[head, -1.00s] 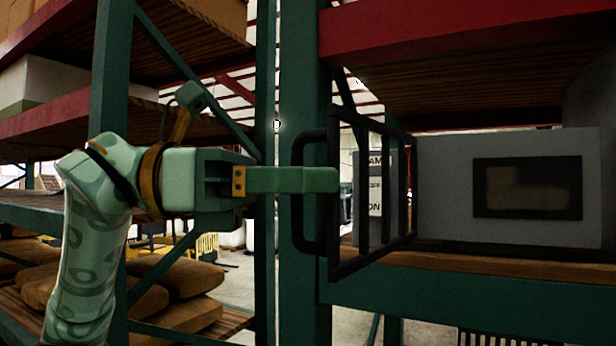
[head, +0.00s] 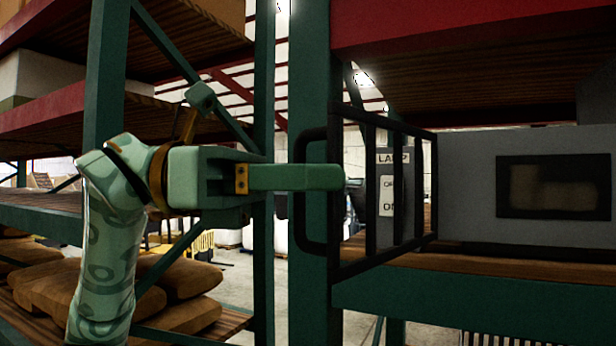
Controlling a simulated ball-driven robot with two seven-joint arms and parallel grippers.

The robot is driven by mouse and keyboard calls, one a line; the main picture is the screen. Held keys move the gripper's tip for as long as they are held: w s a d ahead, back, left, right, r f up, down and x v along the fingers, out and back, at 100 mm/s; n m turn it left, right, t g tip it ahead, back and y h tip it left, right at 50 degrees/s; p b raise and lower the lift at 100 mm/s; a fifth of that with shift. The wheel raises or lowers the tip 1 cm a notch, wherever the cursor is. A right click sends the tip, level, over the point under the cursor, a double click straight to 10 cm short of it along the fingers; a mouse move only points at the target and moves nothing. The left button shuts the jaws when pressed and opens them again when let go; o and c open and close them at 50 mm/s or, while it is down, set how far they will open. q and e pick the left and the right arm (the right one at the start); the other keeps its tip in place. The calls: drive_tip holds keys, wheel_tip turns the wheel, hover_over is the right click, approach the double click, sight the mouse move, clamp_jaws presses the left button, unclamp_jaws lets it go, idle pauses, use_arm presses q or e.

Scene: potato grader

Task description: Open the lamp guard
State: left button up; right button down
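The lamp guard (head: 397,252) is a black barred frame with a dark loop handle (head: 302,228) on its outer edge. It stands swung out toward the left from the grey box, at an angle to the box's front. Behind its bars shows a grey unit with a white label (head: 388,183) reading LAMP, with OFF and ON partly covered. My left gripper (head: 325,178) reaches in from the left, with its green finger lying across the handle and its tip just past it. The other finger is mostly hidden, so its grip on the handle cannot be seen. My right gripper is out of view.
The grey box (head: 468,190) with a dark window (head: 545,187) sits on a wooden shelf at the right. A green rack post (head: 309,80) stands directly behind the handle. Brown sacks (head: 175,275) lie on the left rack, below my arm.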

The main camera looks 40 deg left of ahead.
use_arm(q)
drive_tip(key=b+v, duration=0.5)
drive_tip(key=v, duration=0.7)
idle(0.3)
drive_tip(key=shift+w, duration=0.1)
drive_tip(key=shift+f, duration=0.1)
